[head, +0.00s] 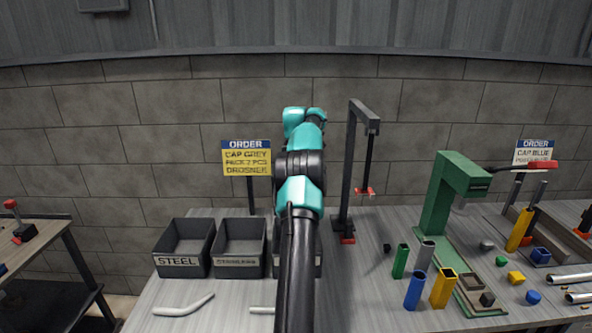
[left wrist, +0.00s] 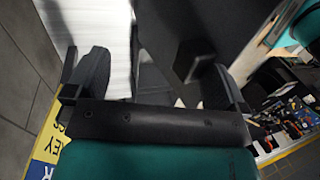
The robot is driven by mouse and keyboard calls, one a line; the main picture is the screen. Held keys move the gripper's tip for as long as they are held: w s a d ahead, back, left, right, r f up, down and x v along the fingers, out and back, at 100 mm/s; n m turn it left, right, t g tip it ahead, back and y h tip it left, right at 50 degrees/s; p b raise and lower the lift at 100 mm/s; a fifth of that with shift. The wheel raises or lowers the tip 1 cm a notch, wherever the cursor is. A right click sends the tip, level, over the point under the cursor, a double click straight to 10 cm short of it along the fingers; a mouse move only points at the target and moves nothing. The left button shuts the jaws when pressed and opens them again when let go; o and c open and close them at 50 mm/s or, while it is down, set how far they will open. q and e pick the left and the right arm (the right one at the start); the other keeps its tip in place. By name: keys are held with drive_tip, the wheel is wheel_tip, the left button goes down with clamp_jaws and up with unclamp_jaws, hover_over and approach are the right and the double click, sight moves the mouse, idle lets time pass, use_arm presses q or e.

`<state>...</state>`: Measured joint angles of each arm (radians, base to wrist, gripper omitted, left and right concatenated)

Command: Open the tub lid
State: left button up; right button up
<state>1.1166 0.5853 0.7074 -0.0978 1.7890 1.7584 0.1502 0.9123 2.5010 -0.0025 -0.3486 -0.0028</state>
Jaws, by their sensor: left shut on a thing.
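My left gripper (left wrist: 150,75) shows in the left wrist view, its black fingers to either side of the picture's middle. It is shut on a dark grey panel (left wrist: 165,25), which looks like the tub lid; the exact contact is hard to make out. A black knob or block (left wrist: 195,60) stands out from the panel. In the head view my arm runs up the middle and hides this gripper and the lid. A dark bin (head: 318,262), perhaps the tub, shows only partly behind the arm. My right gripper is not in view.
Dark bins marked STEEL (head: 178,262) and STAINLESS (head: 240,262) stand left of the arm. A yellow order sign (head: 246,158) and a black post frame (head: 351,165) rise behind. A green press (head: 455,195), coloured tubes (head: 442,288) and small blocks fill the right.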

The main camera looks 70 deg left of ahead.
use_arm(q)
drive_tip(key=shift+a+f, duration=0.2)
drive_tip(key=shift+f, duration=0.2)
drive_tip(key=shift+c, duration=0.6)
drive_tip(key=shift+r, duration=0.4)
drive_tip(key=c, duration=0.3)
drive_tip(key=s+d+r, duration=0.1)
drive_tip(key=d, duration=0.4)
drive_tip(key=s+d+r, duration=0.1)
drive_tip(key=d+r, duration=0.1)
drive_tip(key=d, duration=0.3)
drive_tip(key=s+d+r, duration=0.2)
drive_tip(key=d, duration=0.4)
drive_tip(key=shift+w, duration=0.15)
